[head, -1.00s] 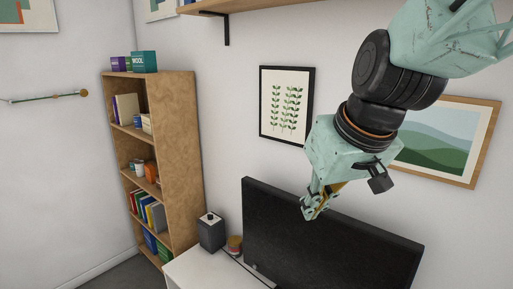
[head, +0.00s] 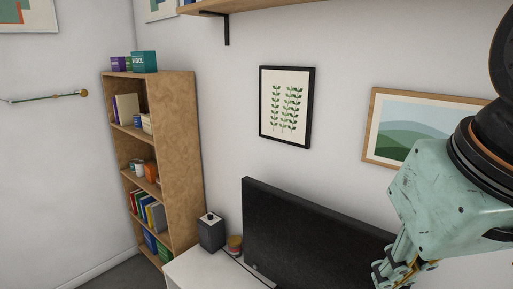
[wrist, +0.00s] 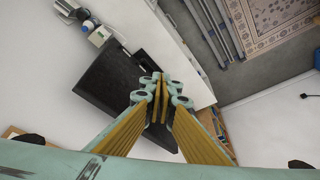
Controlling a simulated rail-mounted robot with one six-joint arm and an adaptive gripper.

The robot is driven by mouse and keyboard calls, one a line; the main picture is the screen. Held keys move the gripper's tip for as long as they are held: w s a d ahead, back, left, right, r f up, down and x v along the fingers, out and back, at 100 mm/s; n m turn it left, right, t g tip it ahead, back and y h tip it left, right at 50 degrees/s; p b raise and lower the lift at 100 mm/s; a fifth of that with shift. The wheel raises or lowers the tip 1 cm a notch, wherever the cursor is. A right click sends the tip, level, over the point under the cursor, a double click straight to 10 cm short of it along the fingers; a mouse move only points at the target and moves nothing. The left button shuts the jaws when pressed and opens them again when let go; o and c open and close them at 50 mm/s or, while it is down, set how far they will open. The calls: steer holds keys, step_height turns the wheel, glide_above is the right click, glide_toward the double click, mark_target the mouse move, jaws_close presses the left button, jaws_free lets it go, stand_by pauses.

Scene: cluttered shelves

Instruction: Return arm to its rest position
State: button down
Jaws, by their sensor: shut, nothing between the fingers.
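My gripper (head: 392,277) is at the lower right of the head view, mint green, in front of the right part of the black television. In the wrist view my gripper (wrist: 157,88) has its yellow-padded fingers together, with nothing between them. The fingers point down over the television (wrist: 120,82) and the white cabinet. My arm comes in from the right edge of the head view, and part of it is cut off there.
The television (head: 300,235) stands on a white cabinet (head: 200,271) beside a dark speaker (head: 211,232). A wooden bookcase (head: 180,150) stands left. A wall shelf (head: 250,5) is above. Framed pictures hang on the wall. The wrist view shows a patterned rug (wrist: 270,20) and rails (wrist: 205,30).

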steer(key=shift+m, duration=0.4)
steer(key=shift+s+d+f, duration=0.1)
steer(key=shift+s+d, duration=0.15)
steer(key=shift+s, duration=0.55)
steer(key=shift+s+d+f, duration=0.1)
steer(key=shift+s+d, duration=0.2)
steer(key=shift+s, duration=0.55)
steer(key=shift+s+d+f, duration=0.1)
steer(key=shift+s+d, duration=0.15)
steer(key=shift+s, duration=0.55)
